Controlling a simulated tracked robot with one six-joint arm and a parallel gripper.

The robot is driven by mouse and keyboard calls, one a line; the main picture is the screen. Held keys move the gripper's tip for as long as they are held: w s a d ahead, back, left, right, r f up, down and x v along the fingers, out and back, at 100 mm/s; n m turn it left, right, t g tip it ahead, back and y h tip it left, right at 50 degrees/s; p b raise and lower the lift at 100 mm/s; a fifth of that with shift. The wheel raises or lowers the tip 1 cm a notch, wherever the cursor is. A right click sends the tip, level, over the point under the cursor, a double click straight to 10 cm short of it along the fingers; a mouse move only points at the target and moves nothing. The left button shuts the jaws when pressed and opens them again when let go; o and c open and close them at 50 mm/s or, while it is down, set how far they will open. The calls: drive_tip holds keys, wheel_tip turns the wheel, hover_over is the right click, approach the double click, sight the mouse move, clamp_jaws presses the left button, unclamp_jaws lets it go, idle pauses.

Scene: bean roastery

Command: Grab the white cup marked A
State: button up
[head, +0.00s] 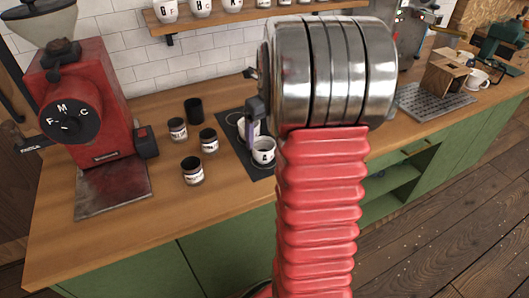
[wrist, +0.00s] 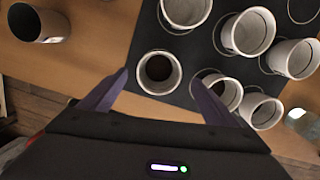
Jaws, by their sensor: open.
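The white cup marked A (head: 263,155) stands upright on a dark mat (head: 262,172) on the wooden counter in the head view. Another white cup (head: 242,124) stands behind it, partly covered. My gripper (head: 256,118) is just above these cups, mostly hidden by my arm. In the wrist view my gripper (wrist: 160,74) is open, with a white cup with a dark inside (wrist: 142,82) seen between and beyond its fingertips. No letter shows on that cup there, so I cannot tell which one it is.
Several more white cups (wrist: 247,32) crowd the mat to the right in the wrist view. Several dark jars (head: 192,172) stand left of the mat, near a red grinder (head: 88,105). A shelf (head: 250,14) of lettered cups hangs above. The counter's front left is clear.

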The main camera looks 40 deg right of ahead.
sight(264, 144)
drive_tip(key=shift+w+f, duration=0.2)
drive_tip(key=shift+f, duration=1.1)
drive_tip(key=shift+w+f, duration=0.15)
drive_tip(key=shift+f, duration=1.1)
drive_tip(key=shift+c, duration=0.3)
drive_tip(key=c, duration=1.2)
